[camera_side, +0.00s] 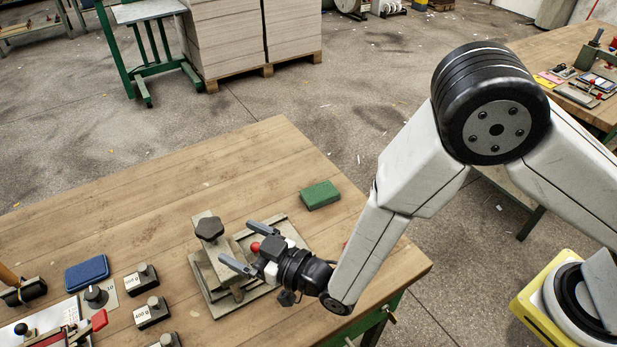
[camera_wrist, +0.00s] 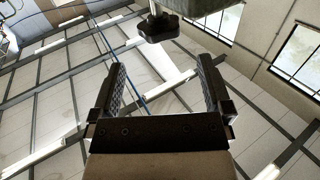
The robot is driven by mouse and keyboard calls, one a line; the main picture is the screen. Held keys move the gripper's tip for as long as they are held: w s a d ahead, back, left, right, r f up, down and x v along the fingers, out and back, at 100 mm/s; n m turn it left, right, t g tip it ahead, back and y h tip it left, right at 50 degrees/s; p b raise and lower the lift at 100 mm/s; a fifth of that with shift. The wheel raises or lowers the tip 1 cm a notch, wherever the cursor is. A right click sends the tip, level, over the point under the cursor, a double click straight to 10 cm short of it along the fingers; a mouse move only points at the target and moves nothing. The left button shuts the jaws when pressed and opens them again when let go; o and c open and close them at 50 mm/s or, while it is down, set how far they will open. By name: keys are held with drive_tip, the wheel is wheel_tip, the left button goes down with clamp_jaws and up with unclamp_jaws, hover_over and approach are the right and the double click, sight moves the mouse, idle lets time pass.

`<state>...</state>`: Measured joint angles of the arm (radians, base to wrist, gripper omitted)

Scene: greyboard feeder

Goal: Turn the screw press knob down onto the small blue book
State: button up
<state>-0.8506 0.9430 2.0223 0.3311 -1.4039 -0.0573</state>
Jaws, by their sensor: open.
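The screw press (camera_side: 203,273) stands on the wooden table, with its black lobed knob (camera_side: 210,228) on top. In the wrist view the dark knob (camera_wrist: 160,27) shows at the top, beyond the fingertips. My gripper (camera_side: 236,241) is beside the press, to the right of and a little below the knob in the side view. Its two fingers are spread with nothing between them, as the wrist view (camera_wrist: 160,64) also shows. A small blue book (camera_side: 87,273) lies flat on the table, left of the press. My gripper hides part of the press.
A green block (camera_side: 320,195) lies right of the press. Labelled weights (camera_side: 150,312) and a black-knobbed plate (camera_side: 98,297) stand to its left. A red ball (camera_side: 255,247) shows near my fingers. The table's far part is clear.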

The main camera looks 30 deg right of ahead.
sight(223, 228)
idle(0.5)
drive_tip(key=w+n+g+y, duration=0.1)
drive_tip(key=y, duration=0.1)
drive_tip(key=w+n+g+y, duration=0.1)
drive_tip(key=n, duration=0.1)
drive_tip(key=shift+w+d+g+y, duration=0.2)
drive_tip(key=shift+d+g+y, duration=0.15)
drive_tip(key=shift+g+y, duration=0.05)
drive_tip(key=shift+w+d+f+n+g+y, duration=0.15)
drive_tip(key=shift+d+n+g+y, duration=0.4)
drive_tip(key=shift+n+g+y, duration=0.3)
drive_tip(key=shift+w+d+f+n+g+y, duration=0.1)
drive_tip(key=shift+d+n+g+y, duration=0.5)
drive_tip(key=shift+g, duration=0.45)
drive_tip(key=shift+a, duration=0.2)
drive_tip(key=shift+x, duration=3.85)
